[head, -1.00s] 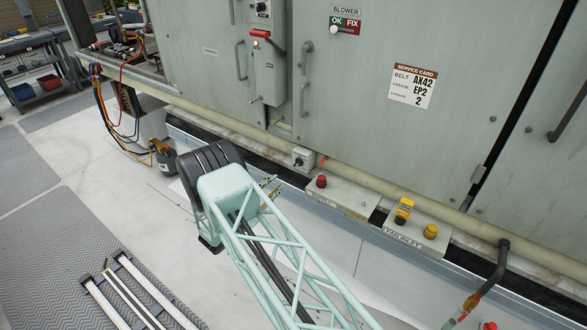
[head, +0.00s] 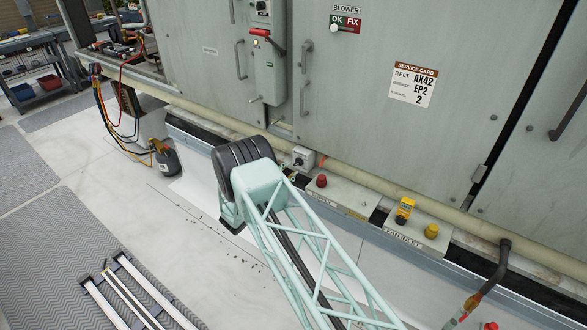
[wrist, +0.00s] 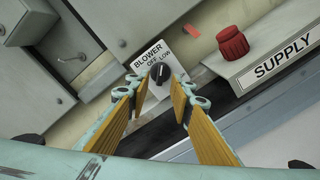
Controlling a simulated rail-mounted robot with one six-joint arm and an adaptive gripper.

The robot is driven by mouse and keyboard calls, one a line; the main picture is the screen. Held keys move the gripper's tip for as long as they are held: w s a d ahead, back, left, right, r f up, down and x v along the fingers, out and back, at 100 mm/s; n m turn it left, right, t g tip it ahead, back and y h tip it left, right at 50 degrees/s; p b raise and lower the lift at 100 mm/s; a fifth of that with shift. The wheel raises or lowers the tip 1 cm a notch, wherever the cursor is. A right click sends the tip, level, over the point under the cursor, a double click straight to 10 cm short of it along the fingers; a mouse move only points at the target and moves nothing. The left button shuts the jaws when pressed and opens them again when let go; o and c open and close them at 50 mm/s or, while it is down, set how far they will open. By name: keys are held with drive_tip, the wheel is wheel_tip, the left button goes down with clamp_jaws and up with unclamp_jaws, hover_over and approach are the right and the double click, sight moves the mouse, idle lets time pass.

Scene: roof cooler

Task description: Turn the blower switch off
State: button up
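The blower switch is a black rotary knob (wrist: 159,72) on a pale plate (wrist: 147,62) lettered BLOWER, OFF and LOW. Any further lettering is hidden, and I cannot tell which mark the knob points at. In the head view the switch is a small grey box with a dark knob (head: 301,158) low on the cabinet. My gripper (wrist: 158,88) is open, with yellow-padded fingers on either side of the knob in the wrist view. Nothing is between the pads; I cannot tell whether the tips touch the knob. My arm mostly hides the gripper in the head view.
A red knob (wrist: 233,42) on the SUPPLY box (wrist: 268,65) sits just right of the switch. A cream pipe (head: 355,174) runs along the cabinet base. A yellow device (head: 404,211) and yellow knob (head: 431,231) stand further right. A red-handled lever box (head: 268,70) is above.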

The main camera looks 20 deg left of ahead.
sight(296, 165)
drive_tip(key=shift+x, duration=1.9)
drive_tip(key=shift+c, duration=0.7)
clamp_jaws()
